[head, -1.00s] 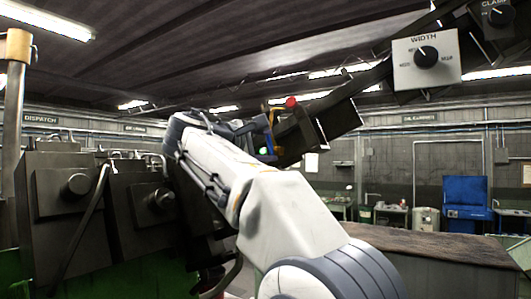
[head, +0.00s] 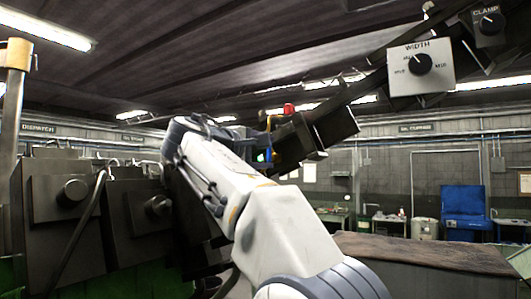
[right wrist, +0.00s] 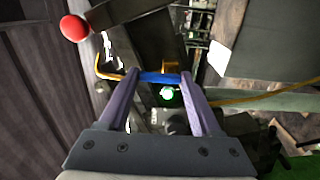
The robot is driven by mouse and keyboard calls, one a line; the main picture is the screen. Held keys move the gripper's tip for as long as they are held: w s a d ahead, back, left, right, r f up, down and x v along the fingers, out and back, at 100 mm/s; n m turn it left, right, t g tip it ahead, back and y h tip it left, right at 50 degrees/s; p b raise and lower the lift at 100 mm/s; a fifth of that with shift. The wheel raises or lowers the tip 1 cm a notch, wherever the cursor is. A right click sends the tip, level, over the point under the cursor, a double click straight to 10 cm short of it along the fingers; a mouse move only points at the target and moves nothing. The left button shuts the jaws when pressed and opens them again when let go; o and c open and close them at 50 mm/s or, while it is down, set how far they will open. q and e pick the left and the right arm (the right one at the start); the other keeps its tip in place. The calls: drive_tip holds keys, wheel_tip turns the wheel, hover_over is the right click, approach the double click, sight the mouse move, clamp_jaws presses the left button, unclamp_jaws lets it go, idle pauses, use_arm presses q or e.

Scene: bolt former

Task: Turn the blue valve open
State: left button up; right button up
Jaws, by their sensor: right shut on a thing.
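The blue valve handle (right wrist: 160,77) spans the gap between the two fingers of my right gripper (right wrist: 160,82) in the right wrist view. The gripper is shut on the handle, one finger at each end. In the head view a small blue piece of the valve (head: 269,155) shows beyond my right arm, below a red knob (head: 289,109). My arm hides most of the right gripper there. My left gripper is in neither current view.
A yellow-orange pipe (right wrist: 103,66) bends beside the valve. A dark boom carries the white WIDTH dial panel (head: 420,67) at upper right. Dark machine blocks (head: 65,190) stand at left.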

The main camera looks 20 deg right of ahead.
drive_tip(key=o, duration=1.4)
drive_tip(key=b+v, duration=0.2)
drive_tip(key=v, duration=0.8)
drive_tip(key=shift+s+a, duration=0.2)
